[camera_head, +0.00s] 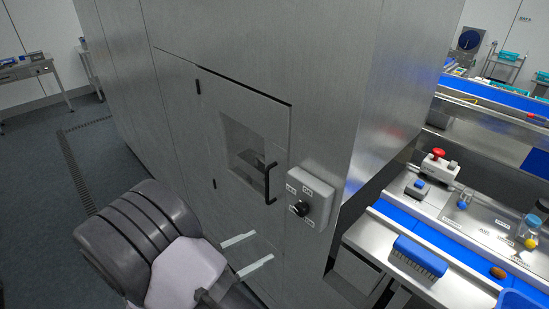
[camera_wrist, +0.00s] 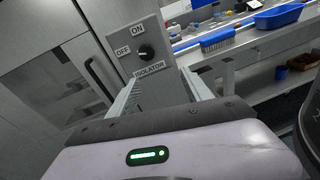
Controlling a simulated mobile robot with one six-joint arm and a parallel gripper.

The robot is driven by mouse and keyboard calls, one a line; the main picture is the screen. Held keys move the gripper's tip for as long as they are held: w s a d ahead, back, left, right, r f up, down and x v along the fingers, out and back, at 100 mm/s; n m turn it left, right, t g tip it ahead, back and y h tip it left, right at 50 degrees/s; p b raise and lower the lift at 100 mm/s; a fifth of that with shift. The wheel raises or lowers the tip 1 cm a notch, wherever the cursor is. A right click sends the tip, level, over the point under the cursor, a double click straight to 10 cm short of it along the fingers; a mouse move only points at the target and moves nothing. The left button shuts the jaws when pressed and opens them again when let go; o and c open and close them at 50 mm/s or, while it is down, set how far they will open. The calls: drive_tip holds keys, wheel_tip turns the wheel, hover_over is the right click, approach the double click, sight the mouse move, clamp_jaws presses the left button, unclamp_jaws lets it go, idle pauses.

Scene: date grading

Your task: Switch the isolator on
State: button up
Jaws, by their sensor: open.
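The isolator is a grey box (camera_head: 318,190) on the steel cabinet's side, right of a small windowed door. Its black rotary knob (camera_head: 299,208) also shows in the wrist view (camera_wrist: 146,52). In the wrist view, an ON label (camera_wrist: 138,30) is above the knob, an OFF label (camera_wrist: 122,50) is to its left and an ISOLATOR label (camera_wrist: 150,69) is below. I cannot tell clearly which way the knob points. My gripper (camera_head: 265,245) is open and empty, below and left of the knob in the head view, apart from it. In the wrist view, the knob shows just beyond the fingertips (camera_wrist: 160,76).
The cabinet door (camera_head: 245,150) has a black bar handle (camera_head: 268,184) close to the isolator. At right stands a work line with a blue brush (camera_head: 419,256), a red emergency button (camera_head: 438,153) and bottles. The floor (camera_head: 45,190) at left is clear.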

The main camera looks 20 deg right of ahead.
drive_tip(key=a+r+n+t+p, duration=0.1)
drive_tip(key=a+r+n+t, duration=0.1)
drive_tip(key=p, duration=0.3)
approach(298, 211)
drive_tip(key=shift+t+h, duration=0.3)
drive_tip(key=shift+t, duration=0.1)
drive_tip(key=x, duration=0.9)
drive_tip(key=shift+s+d+f, duration=0.15)
drive_tip(key=shift+d+f, duration=0.05)
drive_tip(key=shift+d, duration=0.1)
clamp_jaws()
